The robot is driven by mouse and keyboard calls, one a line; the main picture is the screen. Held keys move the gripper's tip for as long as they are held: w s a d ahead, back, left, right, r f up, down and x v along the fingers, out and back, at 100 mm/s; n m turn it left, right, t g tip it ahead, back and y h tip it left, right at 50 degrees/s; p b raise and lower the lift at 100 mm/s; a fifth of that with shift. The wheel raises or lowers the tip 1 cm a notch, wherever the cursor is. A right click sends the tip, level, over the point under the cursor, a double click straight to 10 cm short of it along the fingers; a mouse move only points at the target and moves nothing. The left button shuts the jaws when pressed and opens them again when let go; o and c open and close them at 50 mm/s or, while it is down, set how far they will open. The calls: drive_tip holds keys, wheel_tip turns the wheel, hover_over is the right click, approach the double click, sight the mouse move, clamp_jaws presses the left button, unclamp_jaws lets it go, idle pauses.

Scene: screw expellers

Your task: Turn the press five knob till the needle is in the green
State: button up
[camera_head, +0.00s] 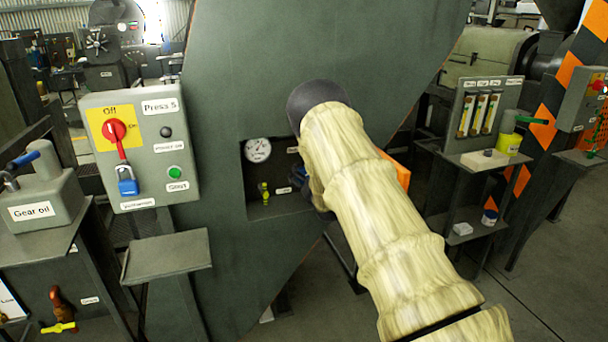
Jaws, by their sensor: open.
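The press five panel (140,145), labelled Press 5, stands at left with a red switch, a blue padlock and a green button. Right of it, a recess in the big green housing holds a round white gauge (258,150). Its needle and any green band are too small to read. A small yellow-green fitting (265,193) stands below the gauge; I cannot tell whether it is the knob. My cream-sleeved arm covers the recess's right side. My gripper (300,187), open, shows only as a dark part at that side, mostly hidden by the arm. Its contact with anything is hidden.
A small grey shelf (167,255) juts out below the panel. A Gear oil can (40,195) stands on a cabinet at far left. A stand with flow tubes (480,112) and a yellow cup is at right, near an orange-striped post (570,85). Floor shows between them.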

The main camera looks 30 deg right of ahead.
drive_tip(key=shift+w+d, duration=0.1)
drive_tip(key=shift+w, duration=0.45)
drive_tip(key=c, duration=1)
drive_tip(key=shift+c, duration=0.2)
